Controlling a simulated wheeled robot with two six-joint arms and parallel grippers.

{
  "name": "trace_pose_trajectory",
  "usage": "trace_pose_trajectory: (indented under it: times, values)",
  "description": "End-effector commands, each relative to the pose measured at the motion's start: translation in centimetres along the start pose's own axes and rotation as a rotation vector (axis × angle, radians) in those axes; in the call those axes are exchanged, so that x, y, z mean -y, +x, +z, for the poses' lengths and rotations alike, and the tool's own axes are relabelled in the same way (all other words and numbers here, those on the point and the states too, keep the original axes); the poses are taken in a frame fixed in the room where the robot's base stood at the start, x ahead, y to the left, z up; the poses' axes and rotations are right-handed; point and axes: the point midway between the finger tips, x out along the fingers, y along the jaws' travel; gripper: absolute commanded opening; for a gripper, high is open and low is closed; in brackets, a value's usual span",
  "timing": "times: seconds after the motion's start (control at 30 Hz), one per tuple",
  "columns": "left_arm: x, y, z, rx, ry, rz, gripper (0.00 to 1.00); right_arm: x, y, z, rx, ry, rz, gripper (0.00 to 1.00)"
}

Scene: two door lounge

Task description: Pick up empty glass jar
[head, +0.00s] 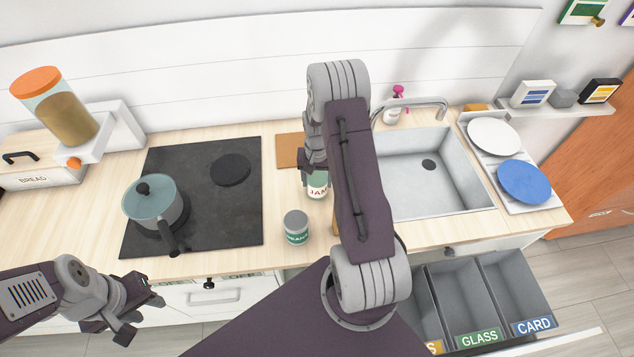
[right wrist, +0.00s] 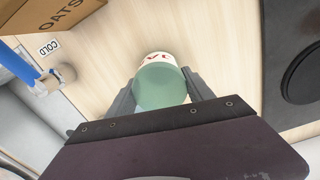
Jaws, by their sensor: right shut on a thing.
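A glass jar with a greenish body and a white label reading JAM (head: 317,184) stands on the wooden counter between the hob and the sink. My right gripper (head: 312,172) reaches down over it and hides its upper part. In the right wrist view the jar (right wrist: 160,84) sits between my two fingers, which are shut on it from both sides. Whether it is lifted off the counter, I cannot tell. My left gripper (head: 138,308) is open and empty, in front of the counter at lower left.
A tin with a green label (head: 296,228) stands just in front of the jar. A teal pot (head: 155,203) is on the hob at left. The sink (head: 428,190) is to the right. Below it, an open drawer holds bins marked GLASS (head: 479,338) and CARD (head: 532,325).

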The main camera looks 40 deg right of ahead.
Motion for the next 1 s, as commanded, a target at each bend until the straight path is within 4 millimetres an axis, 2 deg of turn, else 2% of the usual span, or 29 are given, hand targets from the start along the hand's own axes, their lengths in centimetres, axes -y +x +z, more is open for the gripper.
trace_pose_trajectory:
  times: [0.07,0.3,0.4,0.53,0.87,1.0]
  values:
    - [0.0,0.3,0.0,0.0,0.0,0.0,0.36,0.1,-1.1,-0.2,-0.007,0.0,-0.002,0.14]
    - [0.0,1.3,0.1,0.0,0.0,0.0,0.36,0.1,-6.8,-0.2,-0.007,0.0,-0.002,0.14]
    - [0.0,1.5,0.1,0.0,0.0,0.0,0.36,0.0,-8.6,-0.1,-0.005,0.0,-0.002,0.14]
    - [0.0,1.5,0.2,0.0,0.0,0.0,0.36,0.0,-9.7,-0.1,-0.003,0.0,-0.001,0.14]
    - [0.0,1.4,0.1,0.0,0.0,0.0,0.36,0.0,-10.0,0.0,-0.001,0.0,-0.001,0.14]
    - [0.0,-0.1,0.0,0.0,0.0,0.0,0.36,0.0,-12.1,-0.1,-0.002,0.0,-0.001,0.14]
